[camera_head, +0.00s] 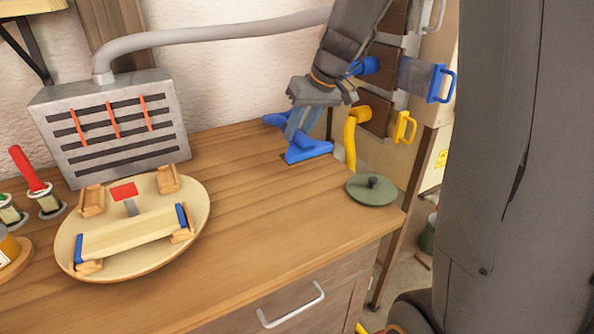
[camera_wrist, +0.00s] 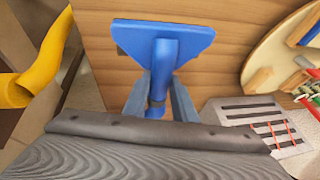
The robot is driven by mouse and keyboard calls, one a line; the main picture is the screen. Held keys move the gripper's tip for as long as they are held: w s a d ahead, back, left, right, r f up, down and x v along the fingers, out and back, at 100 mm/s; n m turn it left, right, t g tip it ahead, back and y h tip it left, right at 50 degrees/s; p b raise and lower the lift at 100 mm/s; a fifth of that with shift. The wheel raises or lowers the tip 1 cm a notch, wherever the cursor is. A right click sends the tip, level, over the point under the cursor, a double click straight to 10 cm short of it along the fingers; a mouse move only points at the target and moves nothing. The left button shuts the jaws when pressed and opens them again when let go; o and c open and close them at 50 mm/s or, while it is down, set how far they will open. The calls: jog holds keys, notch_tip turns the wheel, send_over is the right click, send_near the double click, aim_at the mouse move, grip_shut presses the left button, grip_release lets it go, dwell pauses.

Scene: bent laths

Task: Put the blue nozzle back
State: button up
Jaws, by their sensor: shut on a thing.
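The blue nozzle (camera_head: 308,151) has a wide flat head and a narrower neck. My gripper (camera_head: 298,127) is shut on its neck at the back right of the worktop. In the wrist view the nozzle (camera_wrist: 163,38) points away from my gripper (camera_wrist: 160,85), its neck between the two fingers and its flat head beyond them. I cannot tell whether the head touches the wood. On the rack at the right, a blue fitting (camera_head: 366,66) shows beside my arm, with a blue handle (camera_head: 440,84) further right. My wrist hides part of the rack.
A yellow nozzle (camera_head: 351,135) hangs at the rack, near a yellow handle (camera_head: 404,128). A green lid (camera_head: 371,190) lies by the worktop's right edge. A round tray (camera_head: 200,213) with laths and a grey slotted box (camera_head: 60,105) stand left. The middle worktop is clear.

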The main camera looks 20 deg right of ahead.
jog(key=shift+w+a+r+p, duration=0.1)
jog(key=shift+w+r+p, duration=0.1)
jog(key=shift+w+p, duration=0.35)
jog(key=w+a+r+p, duration=0.1)
jog(key=w+a+p, duration=0.1)
jog(key=w+p, duration=0.6)
jog(key=x, duration=0.3)
jog(key=d+x, duration=0.1)
jog(key=x, duration=0.2)
jog(key=s+d+f+x, duration=0.1)
jog(key=x, duration=0.3)
jog(key=shift+p, duration=0.35)
jog(key=shift+f, duration=0.1)
jog(key=o, duration=0.9)
